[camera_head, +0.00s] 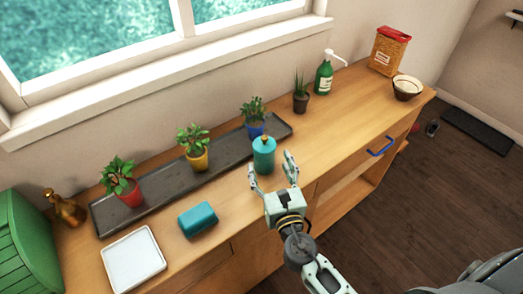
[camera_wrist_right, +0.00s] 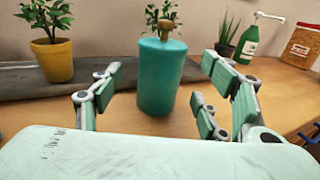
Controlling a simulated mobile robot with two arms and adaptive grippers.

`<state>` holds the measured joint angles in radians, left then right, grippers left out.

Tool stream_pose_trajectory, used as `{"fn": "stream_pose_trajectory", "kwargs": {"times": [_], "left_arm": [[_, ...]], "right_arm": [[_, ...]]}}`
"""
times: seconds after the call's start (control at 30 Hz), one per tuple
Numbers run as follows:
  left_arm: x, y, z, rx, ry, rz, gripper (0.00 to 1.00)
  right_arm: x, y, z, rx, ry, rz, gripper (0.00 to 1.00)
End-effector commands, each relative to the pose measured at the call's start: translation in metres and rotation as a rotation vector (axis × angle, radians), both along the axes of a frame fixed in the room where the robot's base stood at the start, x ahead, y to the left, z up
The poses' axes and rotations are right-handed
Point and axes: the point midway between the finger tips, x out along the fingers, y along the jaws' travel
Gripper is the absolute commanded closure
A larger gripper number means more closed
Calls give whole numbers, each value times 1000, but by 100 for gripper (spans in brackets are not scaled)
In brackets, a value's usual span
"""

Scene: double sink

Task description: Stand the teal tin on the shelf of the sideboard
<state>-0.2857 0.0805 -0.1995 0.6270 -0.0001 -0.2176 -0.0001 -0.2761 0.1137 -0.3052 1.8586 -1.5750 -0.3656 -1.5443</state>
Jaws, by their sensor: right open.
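The teal tin (camera_head: 264,156) stands upright on the wooden top of the sideboard (camera_head: 330,140), just in front of the dark tray. It has a brownish knob on its lid. My right gripper (camera_head: 271,172) is open, with its fingers pointing at the tin. In the right wrist view the tin (camera_wrist_right: 160,80) stands ahead between the spread fingers (camera_wrist_right: 165,95), and I see no finger closed on it. The sideboard's open shelf (camera_head: 345,196) shows low in its front, to the right of my gripper. My left gripper is not in view.
A long dark tray (camera_head: 150,200) holds potted plants along the back. A teal box (camera_head: 198,219), a white square dish (camera_head: 133,259) and a green bin (camera_head: 25,245) are at left. A green pump bottle (camera_head: 324,76), a bowl (camera_head: 406,87) and a blue handle (camera_head: 381,147) are at right.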

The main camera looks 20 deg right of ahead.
Motion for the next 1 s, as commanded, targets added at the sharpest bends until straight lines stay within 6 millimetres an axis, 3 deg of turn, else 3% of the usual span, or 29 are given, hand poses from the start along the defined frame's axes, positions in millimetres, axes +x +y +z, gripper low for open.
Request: {"fn": "stream_pose_trajectory", "kwargs": {"times": [0.3,0.5,0.77,1.0], "left_arm": [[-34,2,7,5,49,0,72],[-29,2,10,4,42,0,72],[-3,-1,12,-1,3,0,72],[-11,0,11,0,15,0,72]], "right_arm": [[42,-3,-2,1,-1,-2,32],[66,-4,-3,2,-1,-1,32],[69,-4,-5,2,1,-1,32],[68,-4,-5,2,1,-1,51]]}}
